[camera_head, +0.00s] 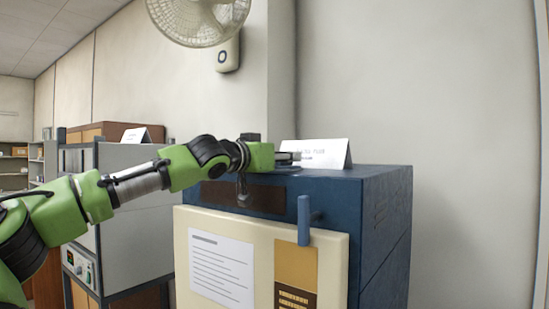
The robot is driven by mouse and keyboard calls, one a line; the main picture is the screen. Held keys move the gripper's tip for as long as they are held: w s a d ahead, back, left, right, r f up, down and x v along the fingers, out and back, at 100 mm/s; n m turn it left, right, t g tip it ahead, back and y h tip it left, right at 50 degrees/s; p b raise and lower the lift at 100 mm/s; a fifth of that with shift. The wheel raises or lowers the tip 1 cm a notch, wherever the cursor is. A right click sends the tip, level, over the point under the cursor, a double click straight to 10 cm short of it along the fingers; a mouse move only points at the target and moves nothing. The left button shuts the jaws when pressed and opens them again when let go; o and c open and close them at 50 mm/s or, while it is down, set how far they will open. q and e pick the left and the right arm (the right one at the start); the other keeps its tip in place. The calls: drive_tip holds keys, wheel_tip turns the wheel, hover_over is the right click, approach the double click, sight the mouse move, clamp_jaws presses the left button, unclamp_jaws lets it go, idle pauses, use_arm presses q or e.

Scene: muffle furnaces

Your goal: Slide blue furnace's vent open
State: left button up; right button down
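The blue furnace (383,225) stands at the right of centre, with a cream door (335,265) and a blue upright handle (304,221) on its front. My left arm comes in from the left, and its gripper (292,157) is over the front part of the furnace top, pointing right. Its dark fingertips are small and seen edge-on, so I cannot tell whether they are open or hold anything. The vent is not clearly seen; the gripper and wrist cover part of the furnace top. My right gripper is not in view.
A white folded sign (325,154) stands on the furnace top just behind the gripper. A grey furnace (135,225) stands at the left, with a sign (136,135) above it. A fan (200,15) hangs on the wall. The area right of the blue furnace is clear.

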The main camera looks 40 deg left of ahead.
use_arm(q)
drive_tip(key=s+d, duration=0.1)
drive_tip(key=s, duration=1)
drive_tip(key=shift+s+d, duration=0.2)
drive_tip(key=shift+d, duration=0.2)
